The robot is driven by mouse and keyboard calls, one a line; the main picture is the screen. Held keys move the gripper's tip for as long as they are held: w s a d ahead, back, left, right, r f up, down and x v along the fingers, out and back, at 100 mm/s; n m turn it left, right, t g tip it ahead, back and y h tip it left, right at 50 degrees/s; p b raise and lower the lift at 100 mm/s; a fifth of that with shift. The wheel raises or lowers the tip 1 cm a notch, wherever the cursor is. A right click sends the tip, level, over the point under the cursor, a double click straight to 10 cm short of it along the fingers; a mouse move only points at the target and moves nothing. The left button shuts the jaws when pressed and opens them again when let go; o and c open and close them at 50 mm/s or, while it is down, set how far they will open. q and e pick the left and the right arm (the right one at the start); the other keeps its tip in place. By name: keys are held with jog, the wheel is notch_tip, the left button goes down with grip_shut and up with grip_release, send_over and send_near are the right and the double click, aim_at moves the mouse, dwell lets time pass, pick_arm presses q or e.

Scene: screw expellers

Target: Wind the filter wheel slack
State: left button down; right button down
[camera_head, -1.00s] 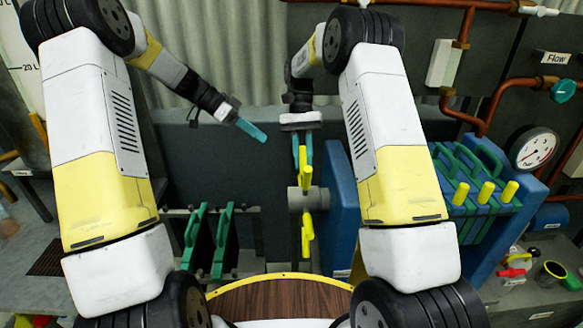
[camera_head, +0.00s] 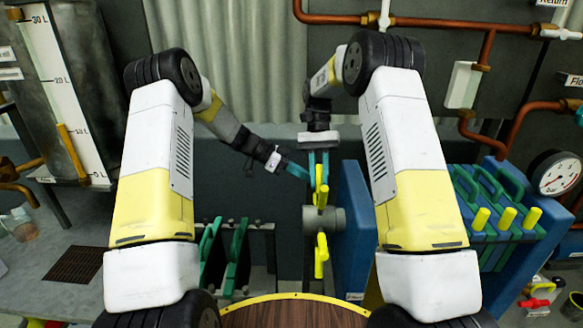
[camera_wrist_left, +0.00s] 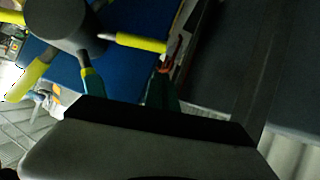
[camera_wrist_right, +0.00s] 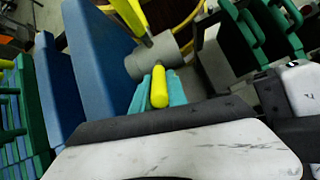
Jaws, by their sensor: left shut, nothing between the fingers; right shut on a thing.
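A lower handle (camera_head: 321,256) points down, free. My left gripper (camera_head: 296,169) is shut and empty, just left of the right gripper, close to the upper handle.
The blue panel (camera_head: 354,230) stands close on the wheel's right. Green-handled plates (camera_head: 222,255) stand left of it. A blue unit with several yellow levers (camera_head: 507,216) and a pressure gauge (camera_head: 560,173) are at right. A round wooden top (camera_head: 290,314) is in front.

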pick_arm(q)
jog(key=shift+s+d+f, duration=0.15)
jog(key=shift+f, duration=0.65)
jog(key=shift+s+d+f, duration=0.15)
jog(key=shift+f, duration=0.65)
pick_arm(e)
jog(key=shift+w+a, duration=0.1)
pick_arm(q)
notch_tip(320, 180, down, 2)
jog(key=shift+s, duration=0.15)
pick_arm(e)
jog(key=c, duration=1.3)
grip_release()
jog(key=shift+r, duration=0.1)
pick_arm(q)
jog(key=shift+d+r, duration=0.15)
jog(key=shift+d, duration=0.05)
